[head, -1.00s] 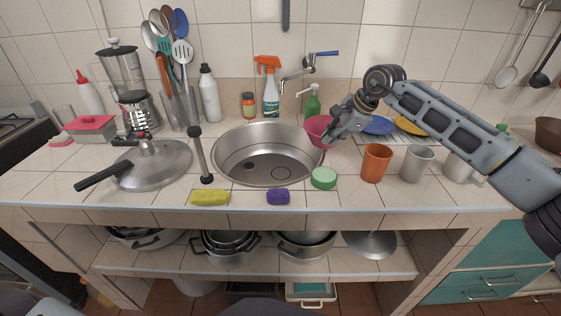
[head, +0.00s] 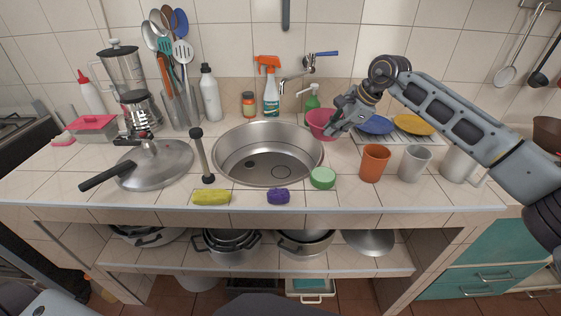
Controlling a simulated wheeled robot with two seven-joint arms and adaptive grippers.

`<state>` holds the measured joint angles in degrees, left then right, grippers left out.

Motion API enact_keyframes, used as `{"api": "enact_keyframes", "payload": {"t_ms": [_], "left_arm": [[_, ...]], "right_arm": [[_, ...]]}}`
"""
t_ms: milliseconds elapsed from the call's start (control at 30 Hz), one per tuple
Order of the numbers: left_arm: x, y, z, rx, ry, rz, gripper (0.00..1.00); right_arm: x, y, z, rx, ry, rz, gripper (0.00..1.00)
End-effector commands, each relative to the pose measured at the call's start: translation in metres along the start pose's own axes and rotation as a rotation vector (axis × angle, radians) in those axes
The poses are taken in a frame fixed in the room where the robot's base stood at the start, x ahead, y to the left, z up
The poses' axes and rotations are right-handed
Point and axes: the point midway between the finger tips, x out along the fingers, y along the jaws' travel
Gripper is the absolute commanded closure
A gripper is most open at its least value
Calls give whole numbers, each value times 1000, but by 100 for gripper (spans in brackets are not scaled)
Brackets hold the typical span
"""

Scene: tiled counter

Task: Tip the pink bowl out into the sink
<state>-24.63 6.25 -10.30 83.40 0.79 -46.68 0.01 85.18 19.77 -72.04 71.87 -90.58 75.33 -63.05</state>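The pink bowl (head: 319,121) is at the back right rim of the round steel sink (head: 231,172), close to upright. Its inside is not clearly visible, so I cannot tell what it holds. My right gripper (head: 335,127) reaches in from the right and looks shut on the bowl's right rim, though the fingertips are small and partly hidden. The sink basin looks empty, with its drain showing. My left gripper is not in view.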

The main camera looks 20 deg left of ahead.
Motion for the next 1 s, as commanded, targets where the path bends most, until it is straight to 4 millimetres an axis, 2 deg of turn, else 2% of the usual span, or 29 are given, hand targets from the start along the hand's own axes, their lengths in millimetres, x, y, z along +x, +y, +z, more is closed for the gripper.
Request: {"api": "enact_keyframes", "payload": {"t_ms": [400, 1000], "left_arm": [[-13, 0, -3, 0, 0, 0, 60], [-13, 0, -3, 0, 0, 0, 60]], "right_arm": [[-20, -8, 8, 0, 0, 0, 100], [-20, -8, 8, 0, 0, 0, 100]]}}
